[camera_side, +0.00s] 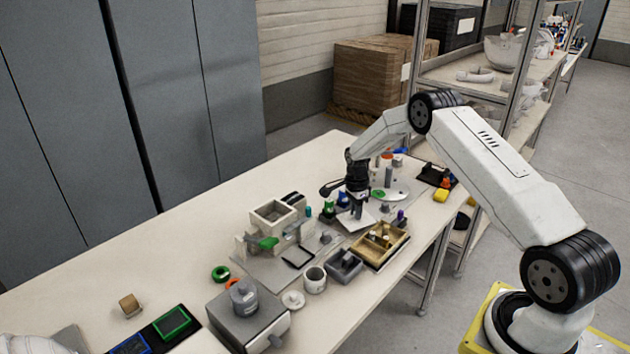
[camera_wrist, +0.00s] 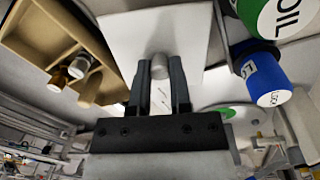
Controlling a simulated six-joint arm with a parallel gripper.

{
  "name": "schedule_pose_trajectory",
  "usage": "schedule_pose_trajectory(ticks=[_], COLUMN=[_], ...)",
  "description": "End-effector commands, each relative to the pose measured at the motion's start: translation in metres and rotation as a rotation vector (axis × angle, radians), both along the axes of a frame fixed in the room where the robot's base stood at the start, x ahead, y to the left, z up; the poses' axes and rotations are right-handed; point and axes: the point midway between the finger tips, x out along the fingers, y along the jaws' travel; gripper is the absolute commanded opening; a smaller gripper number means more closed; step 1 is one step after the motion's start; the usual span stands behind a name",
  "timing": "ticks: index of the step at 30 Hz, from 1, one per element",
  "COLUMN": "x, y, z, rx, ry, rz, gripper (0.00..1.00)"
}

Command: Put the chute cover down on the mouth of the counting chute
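The chute cover (camera_side: 350,222) is a flat white square plate under my gripper (camera_side: 357,208) in the side view. In the wrist view the cover (camera_wrist: 125,35) has a small grey knob, and the fingers of my gripper (camera_wrist: 160,68) sit close on both sides of it. My gripper looks shut on this knob. I cannot tell whether the plate touches the table or hangs just above it.
A wooden compartment tray (camera_side: 402,249) lies right of the cover, close to it. Green and blue labelled bottles (camera_wrist: 266,82) stand close on the other side. A dark grey bin (camera_side: 344,266) and a white cup (camera_side: 315,280) stand in front.

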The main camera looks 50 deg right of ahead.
Motion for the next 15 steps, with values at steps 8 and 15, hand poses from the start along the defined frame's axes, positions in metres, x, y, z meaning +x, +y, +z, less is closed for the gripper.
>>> schedule_pose_trajectory(ticks=[8, 15], x=[0.0001, 0.0006], y=[0.0, -0.0003], z=[0.0002, 0.0061], rx=[0.0, -0.001], ry=[0.0, -0.002], rz=[0.0, 0.0], gripper=[0.0, 0.0])
